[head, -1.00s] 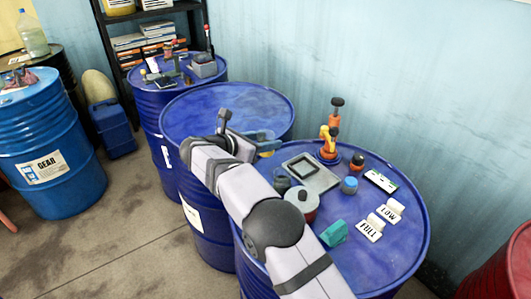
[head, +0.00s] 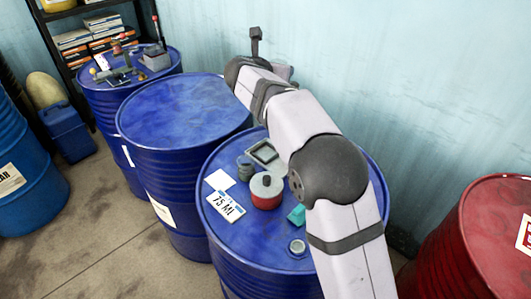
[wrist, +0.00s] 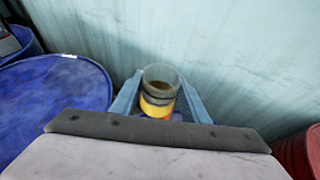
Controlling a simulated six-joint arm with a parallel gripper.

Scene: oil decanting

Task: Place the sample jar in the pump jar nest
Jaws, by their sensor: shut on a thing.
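In the wrist view my gripper (wrist: 159,98) is shut on the sample jar (wrist: 161,78), a clear round jar with dark brownish content, between two blue-grey fingers. Orange-yellow and a bit of red show just below the jar; I cannot tell if they belong to it or to something beyond. In the head view my wrist and forearm hide the gripper and jar, above the back of the right blue drum (head: 215,225). The orange pump stand and its jar nest are not identifiable now; my arm covers that part of the drum top.
On the right drum are a grey square tray (head: 263,154), a red pot with grey lid (head: 266,192), a dark cup (head: 245,169), a white card (head: 219,179), a number plate (head: 226,206) and a teal block (head: 297,215). The middle drum top (head: 185,104) is clear. The wall (head: 425,100) is close behind.

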